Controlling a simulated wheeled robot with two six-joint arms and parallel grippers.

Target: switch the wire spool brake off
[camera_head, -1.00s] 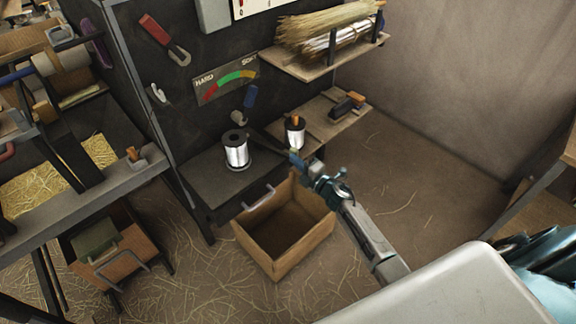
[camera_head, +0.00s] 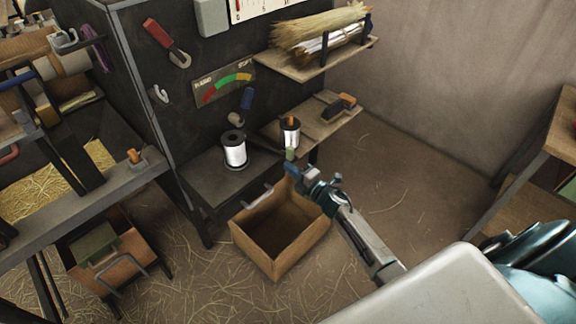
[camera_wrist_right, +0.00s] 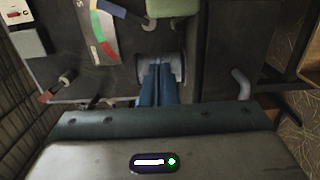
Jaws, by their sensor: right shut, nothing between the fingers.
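The wire spool (camera_head: 235,153), silver wire on a black reel, stands upright on the dark shelf. A dark lever (camera_head: 266,147), which looks like its brake, runs from beside the spool toward a small greenish tip (camera_head: 290,154). My right gripper (camera_head: 291,168) is just below and in front of that tip, above the wooden box. Its blue fingers are closed together and empty in the right wrist view (camera_wrist_right: 157,70). Contact with the tip cannot be told. A pale shape behind the fingers there is partly hidden. My left gripper is not in view.
A smaller spool (camera_head: 290,134) stands on the wooden side shelf (camera_head: 325,125). The open wooden box (camera_head: 281,238) is below. A HARD–SOFT gauge (camera_head: 224,84) and a blue-handled lever (camera_head: 246,98) are on the dark panel. Straw-strewn floor is open to the right.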

